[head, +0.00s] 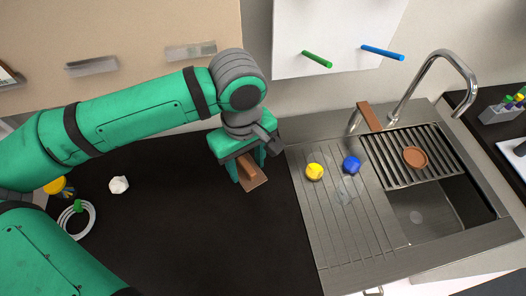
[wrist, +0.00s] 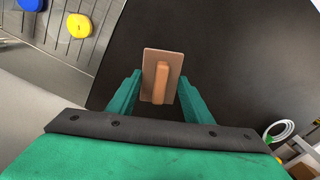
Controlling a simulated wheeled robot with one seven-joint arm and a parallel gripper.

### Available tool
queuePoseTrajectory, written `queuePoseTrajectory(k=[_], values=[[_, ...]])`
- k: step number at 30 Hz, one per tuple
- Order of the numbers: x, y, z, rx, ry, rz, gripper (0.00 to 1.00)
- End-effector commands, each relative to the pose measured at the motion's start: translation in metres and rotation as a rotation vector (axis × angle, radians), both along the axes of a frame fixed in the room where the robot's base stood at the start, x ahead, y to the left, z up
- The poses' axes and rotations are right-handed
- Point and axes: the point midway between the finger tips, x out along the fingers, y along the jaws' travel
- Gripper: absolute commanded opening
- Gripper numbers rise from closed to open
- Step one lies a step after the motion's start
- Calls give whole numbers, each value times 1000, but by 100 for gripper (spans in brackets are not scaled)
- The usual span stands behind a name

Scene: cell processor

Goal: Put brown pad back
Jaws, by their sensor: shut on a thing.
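The brown pad (head: 256,183) is a flat rectangular plate with a raised bar-shaped handle. It is at the right part of the black countertop, near the sink's left edge. My gripper (head: 248,170) is above it, with its green fingers pointing down and shut on the pad. In the wrist view the pad (wrist: 151,58) lies between the two fingertips, its handle (wrist: 161,82) running toward the palm. I cannot tell whether the pad touches the countertop.
The steel sink (head: 335,238) at right holds a yellow piece (head: 314,172), a blue piece (head: 351,165) and a round brown dish (head: 415,157) on the rack. A brown block (head: 369,116) stands by the faucet (head: 412,88). Green (head: 316,59) and blue (head: 382,52) pegs project from the wall panel.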

Motion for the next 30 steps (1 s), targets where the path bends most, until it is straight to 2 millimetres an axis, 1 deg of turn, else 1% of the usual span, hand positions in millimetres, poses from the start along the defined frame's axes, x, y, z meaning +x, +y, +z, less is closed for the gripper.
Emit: queuePoseTrajectory(k=[1,3,8,9,12,15,18,23,26,30], values=[[11,-5,-5,-2,2,-2,0],[25,-11,-12,-1,2,-1,0],[56,-22,-27,-1,2,-2,0],[62,-25,-33,-2,2,-2,0],[74,-29,-51,-1,3,-2,0],[85,-33,-64,-3,2,-2,0],[93,-35,-73,-1,1,-2,0],[98,-36,-79,-1,0,-1,0],[103,-38,-86,-1,1,0,0],[103,-38,-107,-2,2,0,0]])
